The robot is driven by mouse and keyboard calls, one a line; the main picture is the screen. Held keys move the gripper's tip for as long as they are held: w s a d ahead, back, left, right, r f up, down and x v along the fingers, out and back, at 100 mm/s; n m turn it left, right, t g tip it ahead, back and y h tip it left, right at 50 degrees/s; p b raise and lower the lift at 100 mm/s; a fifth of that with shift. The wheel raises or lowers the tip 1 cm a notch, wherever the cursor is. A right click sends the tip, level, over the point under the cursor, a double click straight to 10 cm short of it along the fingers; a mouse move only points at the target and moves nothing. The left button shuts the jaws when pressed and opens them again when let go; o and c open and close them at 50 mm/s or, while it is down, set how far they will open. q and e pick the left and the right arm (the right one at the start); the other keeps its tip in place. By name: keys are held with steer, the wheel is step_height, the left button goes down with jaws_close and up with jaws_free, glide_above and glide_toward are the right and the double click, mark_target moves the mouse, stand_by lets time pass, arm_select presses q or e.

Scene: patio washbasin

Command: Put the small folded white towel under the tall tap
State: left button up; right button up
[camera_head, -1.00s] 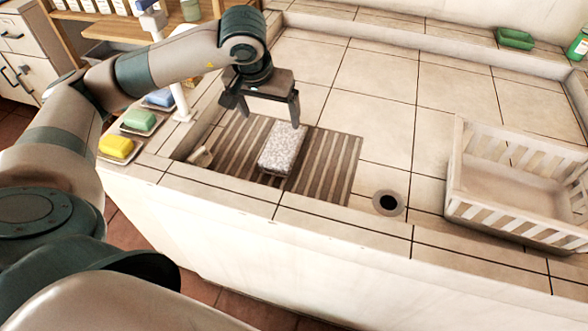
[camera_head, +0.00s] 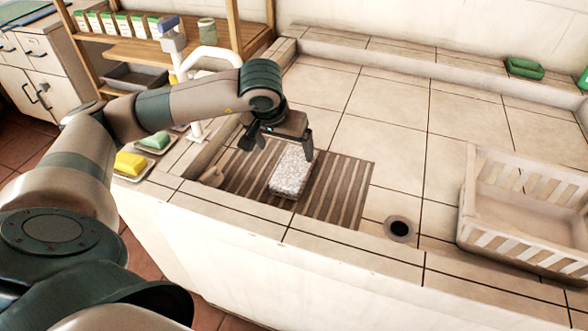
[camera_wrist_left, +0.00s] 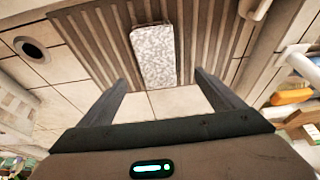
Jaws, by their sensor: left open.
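A speckled white-grey oblong, which looks like the small folded towel (camera_head: 290,172), lies flat on the brown slatted area of the basin. The tall white tap (camera_head: 208,54) stands at the left, its arched spout and post partly hidden behind my left arm. My left gripper (camera_head: 277,145) is open just above the far end of the towel. In the left wrist view the towel (camera_wrist_left: 154,56) lies ahead of the spread fingers, with nothing between them. My right gripper is not in view.
A white slatted crate (camera_head: 480,225) stands at the right, near the round drain hole (camera_head: 400,229). A yellow soap (camera_head: 130,162) and a green soap (camera_head: 155,140) sit on dishes at the left. A green dish (camera_head: 524,67) is at the back. The middle tiles are clear.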

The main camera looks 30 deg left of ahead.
mark_target(294, 165)
arm_select(q)
steer(key=p+x, duration=0.1)
steer(key=x, duration=0.6)
steer(key=shift+w+f, duration=0.15)
steer(key=shift+f, duration=0.15)
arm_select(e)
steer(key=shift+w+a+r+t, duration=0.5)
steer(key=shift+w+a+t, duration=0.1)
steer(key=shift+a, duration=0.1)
arm_select(q)
steer(key=shift+w+f+p, duration=0.3)
steer(key=shift+f+p, duration=0.1)
steer(key=shift+p, duration=0.05)
steer(key=p+x, duration=0.1)
steer(key=x, duration=0.2)
steer(key=shift+w+d, duration=0.15)
steer(key=shift+d, duration=0.05)
steer(key=shift+w+f, duration=0.2)
steer(key=shift+f, duration=0.3)
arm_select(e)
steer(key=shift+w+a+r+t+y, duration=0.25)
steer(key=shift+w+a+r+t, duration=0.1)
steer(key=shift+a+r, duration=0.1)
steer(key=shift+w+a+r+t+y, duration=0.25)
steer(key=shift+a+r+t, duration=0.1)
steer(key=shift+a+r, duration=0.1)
